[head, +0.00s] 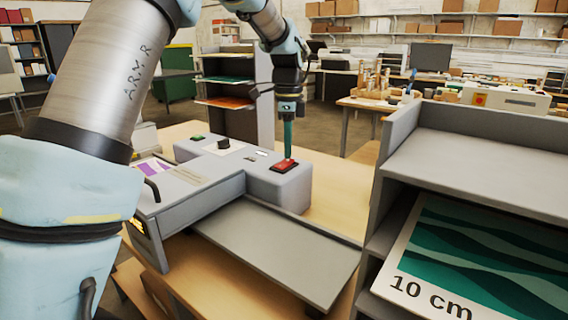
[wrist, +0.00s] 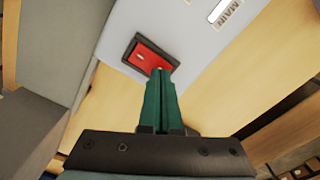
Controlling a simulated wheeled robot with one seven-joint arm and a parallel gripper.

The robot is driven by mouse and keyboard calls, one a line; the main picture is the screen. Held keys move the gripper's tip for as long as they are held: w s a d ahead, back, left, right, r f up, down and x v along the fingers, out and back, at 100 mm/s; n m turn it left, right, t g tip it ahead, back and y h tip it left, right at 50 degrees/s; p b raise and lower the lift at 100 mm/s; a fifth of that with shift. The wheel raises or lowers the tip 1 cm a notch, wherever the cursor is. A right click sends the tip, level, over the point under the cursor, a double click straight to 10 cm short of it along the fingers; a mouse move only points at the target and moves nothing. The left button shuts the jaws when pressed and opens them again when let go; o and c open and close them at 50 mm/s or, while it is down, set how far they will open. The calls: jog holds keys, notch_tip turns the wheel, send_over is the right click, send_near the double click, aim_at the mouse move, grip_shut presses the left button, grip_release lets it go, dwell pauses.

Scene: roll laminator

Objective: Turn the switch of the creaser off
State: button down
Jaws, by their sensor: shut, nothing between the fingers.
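The creaser (head: 225,185) is a grey machine on a wooden table in the head view. Its switch (head: 284,166) is a red rocker in a dark frame on the machine's right end. In the wrist view the red switch (wrist: 148,56) lies just beyond my fingertips, next to a label reading "MAIN" (wrist: 229,14). My gripper (head: 288,155) points straight down with its green fingers shut and empty. In the wrist view the fingertips (wrist: 159,72) overlap the switch's near edge; I cannot tell whether they touch it. The fingertips hide a small part of the switch.
A grey flat tray (head: 280,250) extends from the creaser's front. A grey shelf unit (head: 470,165) with a green "10 cm" print (head: 480,260) stands close on the right. A green button (head: 197,138) and a dark knob (head: 224,144) sit on the machine's top left.

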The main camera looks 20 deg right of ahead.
aim_at(288, 160)
jog(key=shift+f, duration=0.55)
jog(key=shift+r+p, duration=2.9)
jog(key=shift+r, duration=0.75)
jog(key=shift+s+f, duration=0.1)
